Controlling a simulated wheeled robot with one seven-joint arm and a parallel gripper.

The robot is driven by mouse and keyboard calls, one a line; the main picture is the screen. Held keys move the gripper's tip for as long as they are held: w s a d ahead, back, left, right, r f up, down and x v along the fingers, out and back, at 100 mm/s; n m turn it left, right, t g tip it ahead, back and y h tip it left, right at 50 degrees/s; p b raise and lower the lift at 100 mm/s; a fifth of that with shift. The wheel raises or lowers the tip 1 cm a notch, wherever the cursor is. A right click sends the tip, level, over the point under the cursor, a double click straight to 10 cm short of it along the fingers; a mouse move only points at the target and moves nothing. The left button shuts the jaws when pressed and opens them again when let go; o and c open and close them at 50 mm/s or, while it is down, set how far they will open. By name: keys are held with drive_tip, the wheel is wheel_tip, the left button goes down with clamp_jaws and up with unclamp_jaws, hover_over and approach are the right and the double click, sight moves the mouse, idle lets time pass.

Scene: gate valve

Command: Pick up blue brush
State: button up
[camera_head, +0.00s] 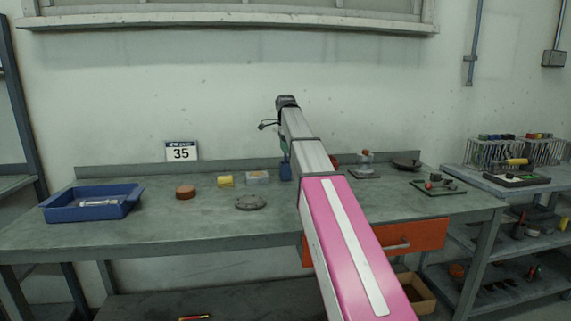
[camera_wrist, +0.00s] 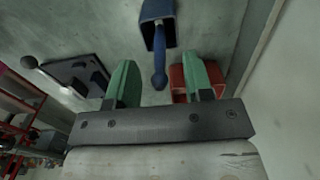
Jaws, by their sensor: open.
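The blue brush (camera_wrist: 159,76) shows in the wrist view as a rounded blue handle end reaching out of a dark blue, box-like holder (camera_wrist: 156,12). The brush's other end is hidden in or behind that holder. My gripper (camera_wrist: 160,61) is open, with one green finger on each side of the handle's line. The handle end appears between the fingers with space on both sides, and I see no contact. In the head view a blue item (camera_head: 285,170) stands upright at the back of the workbench, just left of my arm. The gripper itself is not clearly visible there.
The workbench (camera_head: 160,225) holds a blue tray (camera_head: 92,215), a yellow block (camera_head: 225,181) and a round flange (camera_head: 250,203). The wall is close behind.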

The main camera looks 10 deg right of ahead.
drive_tip(key=shift+f, duration=0.65)
drive_tip(key=shift+c, duration=0.3)
clamp_jaws()
